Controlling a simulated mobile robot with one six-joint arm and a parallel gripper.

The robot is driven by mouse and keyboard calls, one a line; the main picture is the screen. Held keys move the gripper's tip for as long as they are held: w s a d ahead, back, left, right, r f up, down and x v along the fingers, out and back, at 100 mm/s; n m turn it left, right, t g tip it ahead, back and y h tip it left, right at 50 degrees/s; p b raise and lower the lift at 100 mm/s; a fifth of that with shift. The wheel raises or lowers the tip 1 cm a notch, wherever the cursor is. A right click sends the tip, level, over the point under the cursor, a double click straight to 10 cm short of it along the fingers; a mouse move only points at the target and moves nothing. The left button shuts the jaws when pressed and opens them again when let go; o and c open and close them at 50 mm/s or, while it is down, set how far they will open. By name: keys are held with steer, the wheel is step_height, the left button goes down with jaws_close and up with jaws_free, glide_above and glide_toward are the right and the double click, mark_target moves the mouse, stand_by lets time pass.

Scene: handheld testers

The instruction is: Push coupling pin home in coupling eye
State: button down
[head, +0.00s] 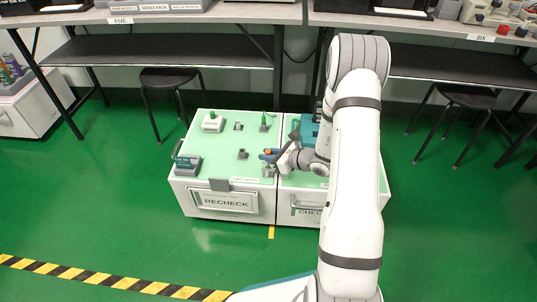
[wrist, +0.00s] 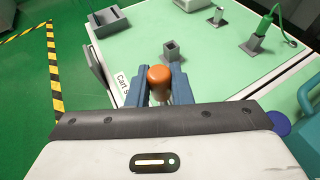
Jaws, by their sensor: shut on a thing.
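The coupling pin shows as an orange rounded knob (wrist: 159,76) between the blue fingers of my gripper (wrist: 159,88) in the wrist view. My gripper (head: 268,155) is shut on it, and the orange top (head: 267,151) also shows in the head view. The gripper is above the front of the seam between two white carts with green tops. A small grey fitting (head: 268,171) sits just below it and may be the coupling eye. The pin's lower end is hidden, so I cannot tell how deep it sits.
A grey square socket (wrist: 171,50) stands just beyond the fingers on the left cart's green top (head: 215,145). A green plug (wrist: 263,28) on a cord stands in another socket. A grey-teal tester (head: 187,165) is at the left edge. Green floor is free left of the carts.

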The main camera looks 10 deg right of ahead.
steer(key=shift+f+b, duration=1.1)
steer(key=shift+f, duration=0.3)
steer(key=c, duration=1.2)
jaws_free()
steer(key=shift+c, duration=0.2)
steer(key=shift+r, duration=0.1)
steer(key=p+v, duration=0.3)
steer(key=v, duration=0.4)
steer(key=shift+s+d, duration=0.2)
steer(key=shift+s, duration=0.05)
steer(key=shift+r, duration=0.15)
